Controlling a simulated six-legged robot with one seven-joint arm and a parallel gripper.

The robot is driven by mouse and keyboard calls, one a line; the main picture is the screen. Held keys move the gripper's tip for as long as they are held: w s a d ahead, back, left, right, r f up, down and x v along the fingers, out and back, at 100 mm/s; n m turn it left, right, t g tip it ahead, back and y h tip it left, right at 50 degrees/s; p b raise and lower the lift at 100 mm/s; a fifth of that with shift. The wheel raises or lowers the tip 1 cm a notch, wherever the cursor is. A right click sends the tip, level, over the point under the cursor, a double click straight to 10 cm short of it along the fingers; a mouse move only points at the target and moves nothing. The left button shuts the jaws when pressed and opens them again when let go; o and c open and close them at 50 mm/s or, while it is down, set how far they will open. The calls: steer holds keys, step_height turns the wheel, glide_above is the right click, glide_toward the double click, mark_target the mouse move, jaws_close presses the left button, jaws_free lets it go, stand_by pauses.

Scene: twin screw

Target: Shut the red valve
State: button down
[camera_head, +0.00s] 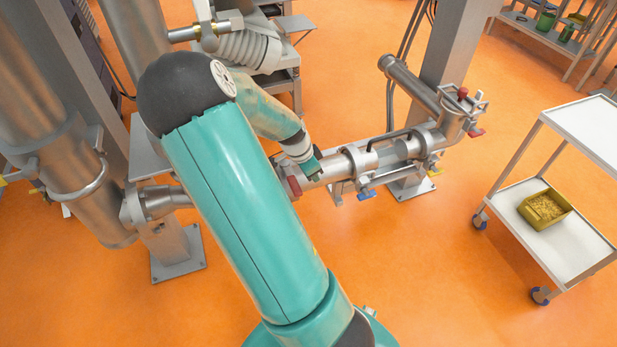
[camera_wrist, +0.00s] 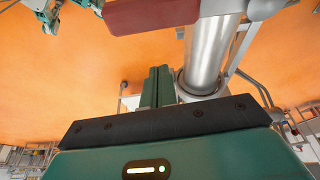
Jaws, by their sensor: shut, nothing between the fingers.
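A red valve handle (camera_head: 293,186) shows on the steel pipe, just left of my gripper (camera_head: 316,172). In the wrist view a broad red handle (camera_wrist: 150,15) crosses the top, beyond my gripper's green fingers (camera_wrist: 158,85), beside the steel pipe (camera_wrist: 208,50). The fingers are together and hold nothing. They look close to the handle, but I cannot tell whether they touch it. Smaller red handles (camera_head: 476,132) and (camera_head: 462,93) sit at the far right end of the pipe. My arm hides part of the pipe's left stretch.
A blue handle (camera_head: 366,194) hangs under the pipe's middle. A large vertical pipe (camera_head: 40,110) stands at left and a grey column (camera_head: 455,50) behind. A white cart (camera_head: 560,215) with a yellow bin (camera_head: 545,208) stands at right. Orange floor is clear between pipe and cart.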

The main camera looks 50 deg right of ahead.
steer(key=v, duration=0.9)
steer(key=shift+w, duration=0.25)
steer(key=shift+a+r, duration=0.1)
steer(key=shift+a, duration=0.05)
steer(key=w+a+r+n+t+y, duration=0.15)
steer(key=a+r+n, duration=0.3)
steer(key=a, duration=0.45)
steer(key=w+a+r+n+t+y, duration=0.1)
steer(key=a+r+n+t+y, duration=0.15)
steer(key=a+n, duration=0.5)
steer(key=s+a+r+n+t, duration=0.1)
steer(key=s+a+r+n, duration=0.3)
steer(key=a, duration=0.4)
steer(key=s+a+r+n+t, duration=0.2)
steer(key=s+a+r+n, duration=0.3)
steer(key=a+r+n, duration=0.2)
steer(key=a, duration=0.2)
steer(key=shift+s+a+r+h, duration=0.3)
steer(key=shift+a, duration=0.05)
steer(key=shift+d, duration=0.1)
